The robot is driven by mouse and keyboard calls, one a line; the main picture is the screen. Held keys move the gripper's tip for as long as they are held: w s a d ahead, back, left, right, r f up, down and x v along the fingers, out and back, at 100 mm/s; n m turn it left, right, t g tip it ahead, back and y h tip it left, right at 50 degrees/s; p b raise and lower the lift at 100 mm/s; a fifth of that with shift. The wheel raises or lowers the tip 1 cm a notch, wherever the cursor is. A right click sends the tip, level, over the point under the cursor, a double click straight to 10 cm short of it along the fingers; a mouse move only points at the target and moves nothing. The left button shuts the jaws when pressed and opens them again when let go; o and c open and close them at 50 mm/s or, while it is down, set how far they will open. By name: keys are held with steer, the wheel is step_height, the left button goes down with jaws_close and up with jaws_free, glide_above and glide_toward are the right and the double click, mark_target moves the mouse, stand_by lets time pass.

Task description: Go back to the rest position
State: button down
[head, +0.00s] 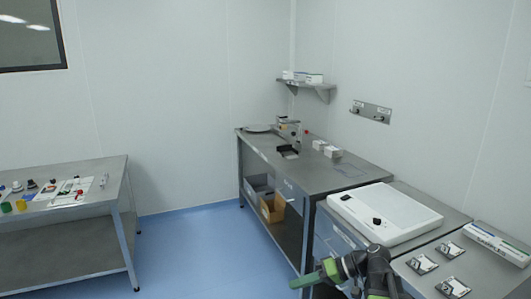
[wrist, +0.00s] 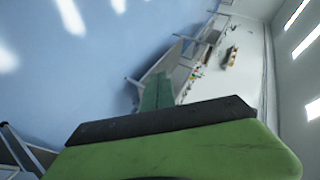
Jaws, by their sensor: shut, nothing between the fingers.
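My gripper (head: 307,282) is at the bottom of the head view, left of my dark arm links. Its green end points left, over the blue floor beside the metal benches. It is shut with nothing in it. In the wrist view my gripper (wrist: 158,92) shows as a green body with a dark band and a narrow green tip. The floor and a table lie beyond the tip there.
The right bench (head: 345,176) carries small white boxes. A white panel (head: 402,218) with a small black object lies in front of it. Flat cards (head: 421,264) and a long box (head: 497,244) are nearer. A left table (head: 98,170) holds small items. Blue floor (head: 190,250) between is clear.

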steer(key=s+a+f+g+h+p, duration=0.1)
steer(key=s+a+f+g+h, duration=0.2)
steer(key=s+a+f+h, duration=0.3)
steer(key=w+d+f+m+t+h, duration=0.1)
steer(key=d+f+m+h, duration=0.3)
steer(key=d, duration=0.6)
steer(key=shift+w+d+f+h, duration=0.35)
steer(key=shift+w+h, duration=0.2)
steer(key=shift+h, duration=0.65)
steer(key=shift+a, duration=0.1)
